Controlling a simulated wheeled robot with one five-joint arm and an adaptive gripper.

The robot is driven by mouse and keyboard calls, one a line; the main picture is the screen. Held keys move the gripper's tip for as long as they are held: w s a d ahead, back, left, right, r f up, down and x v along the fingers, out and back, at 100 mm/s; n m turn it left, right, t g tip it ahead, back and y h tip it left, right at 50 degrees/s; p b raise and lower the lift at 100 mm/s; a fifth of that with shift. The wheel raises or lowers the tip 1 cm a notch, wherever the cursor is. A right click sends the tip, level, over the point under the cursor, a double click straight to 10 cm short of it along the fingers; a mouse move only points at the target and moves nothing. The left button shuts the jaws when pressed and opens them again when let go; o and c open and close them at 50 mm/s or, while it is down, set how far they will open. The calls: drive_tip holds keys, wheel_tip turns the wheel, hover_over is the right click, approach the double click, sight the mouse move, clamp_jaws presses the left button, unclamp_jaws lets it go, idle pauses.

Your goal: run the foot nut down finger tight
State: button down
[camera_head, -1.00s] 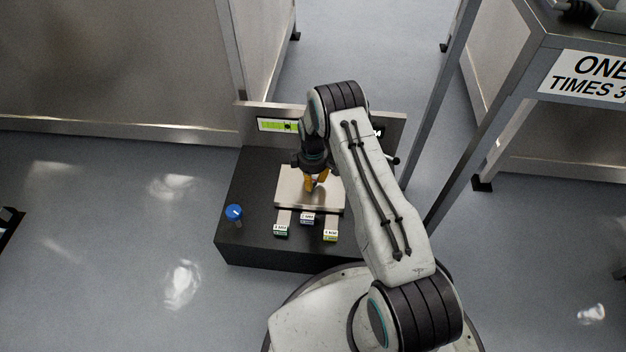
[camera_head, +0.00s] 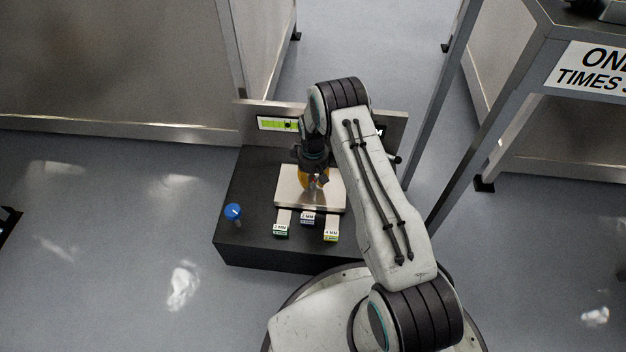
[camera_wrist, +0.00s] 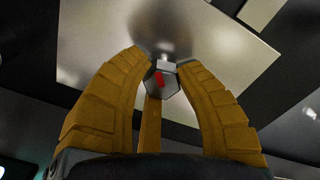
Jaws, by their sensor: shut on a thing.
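The foot nut (camera_wrist: 160,84) is a grey hex nut with a red mark, in the middle of the wrist view. A pale square end, which looks like the stud, shows just beyond it. My gripper (camera_wrist: 163,68) has yellow fingers closed around the nut, and it also shows in the head view (camera_head: 314,184). The steel foot plate (camera_head: 292,202) lies beneath, on the black block (camera_head: 245,195). In the head view my gripper hides the nut. How far the nut sits above the plate cannot be told.
A blue-topped knob (camera_head: 233,211) stands at the block's left. A back panel with a lit green display (camera_head: 278,124) rises behind. A frame post (camera_head: 455,150) stands to the right.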

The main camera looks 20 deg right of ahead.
sight(313, 180)
drive_tip(key=shift+s+f+m, duration=0.25)
drive_tip(key=shift+s+m, duration=0.2)
drive_tip(key=shift+m, duration=0.75)
drive_tip(key=shift+a, duration=0.1)
drive_tip(key=c, duration=1.3)
unclamp_jaws()
drive_tip(key=o, duration=0.4)
drive_tip(key=shift+w+r, duration=0.1)
drive_tip(key=shift+w, duration=0.1)
drive_tip(key=shift+r, duration=0.1)
drive_tip(key=shift+r, duration=0.2)
wheel_tip(313, 180, up, 12)
drive_tip(key=shift+f, duration=0.25)
